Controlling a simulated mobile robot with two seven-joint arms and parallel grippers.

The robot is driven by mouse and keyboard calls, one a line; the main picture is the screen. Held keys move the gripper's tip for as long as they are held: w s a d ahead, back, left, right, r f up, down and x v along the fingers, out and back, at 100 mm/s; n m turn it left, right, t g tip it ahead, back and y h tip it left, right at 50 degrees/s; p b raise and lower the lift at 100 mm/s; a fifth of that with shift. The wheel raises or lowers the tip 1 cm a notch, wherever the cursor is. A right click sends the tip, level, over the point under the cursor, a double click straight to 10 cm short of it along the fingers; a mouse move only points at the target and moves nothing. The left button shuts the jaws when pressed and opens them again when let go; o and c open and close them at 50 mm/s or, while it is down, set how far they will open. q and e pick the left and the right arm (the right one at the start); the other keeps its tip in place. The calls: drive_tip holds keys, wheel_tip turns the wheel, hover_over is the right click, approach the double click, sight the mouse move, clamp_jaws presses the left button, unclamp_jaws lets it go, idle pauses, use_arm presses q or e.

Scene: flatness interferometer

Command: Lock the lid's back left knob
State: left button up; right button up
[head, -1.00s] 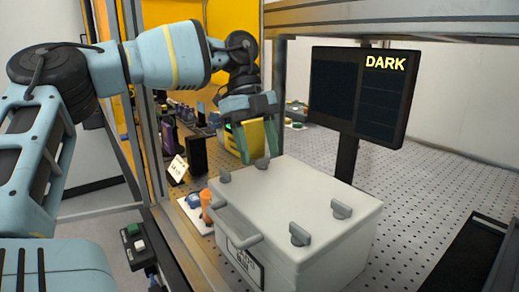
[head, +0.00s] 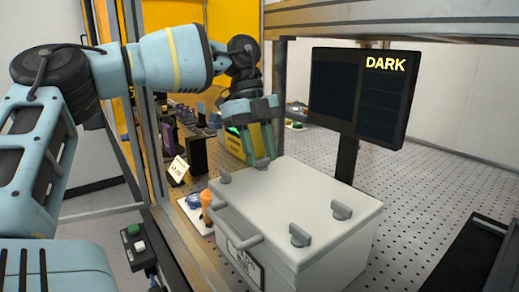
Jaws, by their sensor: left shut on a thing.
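The pale grey box lid (head: 300,197) has a dark grey knob at each corner, and all of them show. The back left knob (head: 262,164) is at the lid's far corner. My left gripper (head: 261,156) comes down from above with its green fingers shut on this knob and partly covers it. The exact angle of the knob is hard to tell. The other knobs are the front left one (head: 225,177), the back right one (head: 341,210) and the front right one (head: 299,236). My right gripper is not in view.
A screen reading DARK (head: 362,97) stands on a post behind the box. A handle (head: 238,226) is on the box's front. An orange object (head: 206,206) stands left of the box. The perforated table (head: 440,180) is largely clear at right.

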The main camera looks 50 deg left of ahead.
use_arm(q)
drive_tip(key=m+g, duration=0.1)
drive_tip(key=m, duration=0.2)
drive_tip(key=shift+w+y+p, duration=0.15)
drive_tip(key=shift+y+p, duration=0.15)
drive_tip(key=shift+p, duration=0.05)
drive_tip(key=m, duration=0.2)
drive_tip(key=m+g, duration=0.1)
drive_tip(key=m, duration=0.1)
drive_tip(key=shift+w+d+y, duration=0.15)
drive_tip(key=shift+y, duration=0.25)
drive_tip(key=m, duration=0.2)
drive_tip(key=m+g+y, duration=0.1)
drive_tip(key=m, duration=0.2)
drive_tip(key=shift+w+d+g+y, duration=0.15)
drive_tip(key=shift+d+g+y, duration=0.05)
drive_tip(key=shift+g+y, duration=0.1)
drive_tip(key=shift+d+m+y, duration=0.15)
drive_tip(key=shift+m+y, duration=0.75)
drive_tip(key=shift+m, duration=1.5)
drive_tip(key=o, duration=1)
